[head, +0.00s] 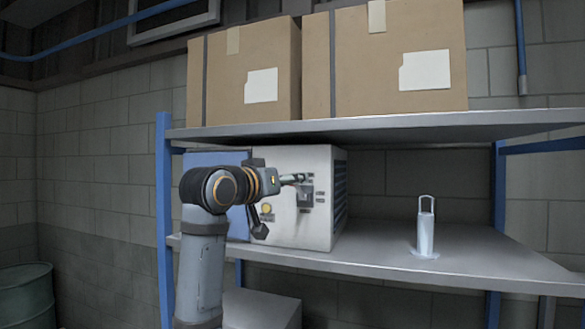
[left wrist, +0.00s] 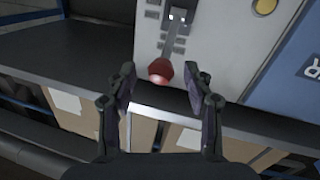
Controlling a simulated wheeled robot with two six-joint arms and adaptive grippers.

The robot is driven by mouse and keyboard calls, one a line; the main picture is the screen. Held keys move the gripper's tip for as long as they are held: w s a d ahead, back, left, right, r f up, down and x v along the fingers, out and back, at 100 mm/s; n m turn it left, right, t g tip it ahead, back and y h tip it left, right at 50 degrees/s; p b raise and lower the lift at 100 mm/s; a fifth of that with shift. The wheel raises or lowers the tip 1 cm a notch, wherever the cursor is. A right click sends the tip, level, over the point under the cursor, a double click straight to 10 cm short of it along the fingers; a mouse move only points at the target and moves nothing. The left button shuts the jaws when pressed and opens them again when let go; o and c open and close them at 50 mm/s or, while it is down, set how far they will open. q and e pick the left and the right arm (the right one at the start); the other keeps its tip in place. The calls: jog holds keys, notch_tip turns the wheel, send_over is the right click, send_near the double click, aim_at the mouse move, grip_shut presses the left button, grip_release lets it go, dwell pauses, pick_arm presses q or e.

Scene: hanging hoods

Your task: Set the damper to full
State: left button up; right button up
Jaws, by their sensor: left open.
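A pale grey hood box (head: 325,225) stands on the shelf, its front panel facing me. A damper lever with a red ball knob (left wrist: 161,71) is mounted on a grey plate (left wrist: 178,20) on that panel. In the left wrist view, which is turned over, the knob lies toward the cartons above the shelf. Small labels beside the lever are unreadable. My left gripper (head: 299,179) is at the panel's upper part. In its wrist view the open fingers (left wrist: 159,80) frame the knob, one on each side; contact cannot be told. My right gripper is out of view.
A yellow button (left wrist: 264,6) and a blue panel (left wrist: 285,60) sit beside the lever. Cardboard cartons (head: 385,60) stand on the upper shelf (head: 400,127), close above the hood. A pale cylinder with a loop handle (head: 425,228) stands on the lower shelf to the right, with bare shelf around it.

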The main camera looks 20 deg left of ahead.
pick_arm(q)
jog(key=shift+p+x, duration=0.3)
jog(key=shift+x, duration=0.8)
grip_shut()
